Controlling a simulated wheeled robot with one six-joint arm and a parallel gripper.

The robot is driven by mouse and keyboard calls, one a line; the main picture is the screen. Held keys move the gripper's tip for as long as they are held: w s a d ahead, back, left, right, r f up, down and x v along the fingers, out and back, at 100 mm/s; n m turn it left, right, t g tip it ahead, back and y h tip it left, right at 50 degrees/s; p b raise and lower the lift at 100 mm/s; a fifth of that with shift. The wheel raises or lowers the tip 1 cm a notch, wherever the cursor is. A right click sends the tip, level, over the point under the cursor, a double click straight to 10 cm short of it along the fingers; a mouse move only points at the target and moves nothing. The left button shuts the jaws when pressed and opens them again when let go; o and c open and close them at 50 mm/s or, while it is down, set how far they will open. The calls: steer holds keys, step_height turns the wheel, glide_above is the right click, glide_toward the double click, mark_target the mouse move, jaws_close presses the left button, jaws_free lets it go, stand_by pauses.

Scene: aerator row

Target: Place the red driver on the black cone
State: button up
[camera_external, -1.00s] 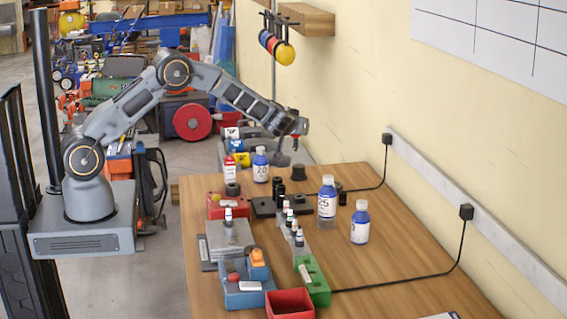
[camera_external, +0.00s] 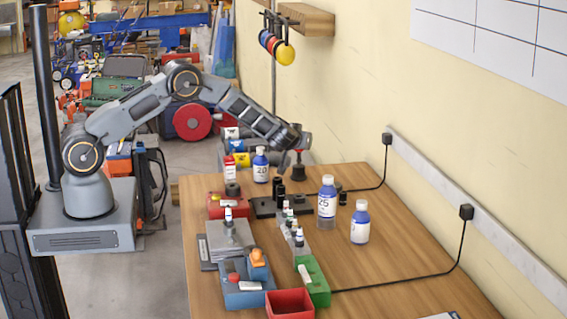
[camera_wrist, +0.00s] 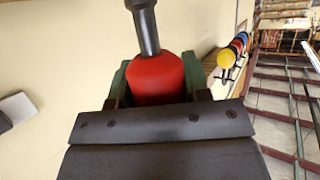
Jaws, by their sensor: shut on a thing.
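My gripper (camera_wrist: 155,85) is shut on the red driver (camera_wrist: 160,78). In the wrist view the driver's red body sits between the green-edged fingers, and its dark grey shaft runs out past the fingertips. In the external view my gripper (camera_external: 299,142) is over the far part of the table. A thin dark shaft points down from it. The black cone (camera_external: 301,173) is on the table directly below, beside the wall. The lower end of the shaft overlaps the cone in the picture; I cannot tell whether they touch.
A black stand (camera_external: 264,208) with upright posts is left of the cone. A red holder (camera_external: 228,205), a green block (camera_external: 313,281) and a red bin (camera_external: 290,304) are nearer. The front right is mostly clear.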

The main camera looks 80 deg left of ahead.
steer(key=o, duration=1)
steer(key=shift+r, duration=0.15)
steer(key=s+d+r+m+t+h+b, duration=0.1)
steer(key=s+d+r+m+t+h, duration=0.2)
steer(key=d+r, duration=0.6)
steer(key=s+d+r+m+t+h+b, duration=0.1)
steer(key=s+d+r+m+t+h, duration=0.1)
steer(key=s+d+r+h, duration=0.45)
steer(key=s+d+r+m+g+h, duration=0.15)
steer(key=s+d+r+m, duration=0.25)
steer(key=s+d, duration=0.5)
steer(key=s+d+f+m+g, duration=0.1)
steer(key=s+f+g, duration=0.1)
steer(key=s, duration=0.8)
steer(key=s+f+m+g, duration=0.1)
steer(key=s+g, duration=0.3)
steer(key=s, duration=0.7)
steer(key=shift+d+f, duration=0.4)
steer(key=shift+f, duration=0.25)
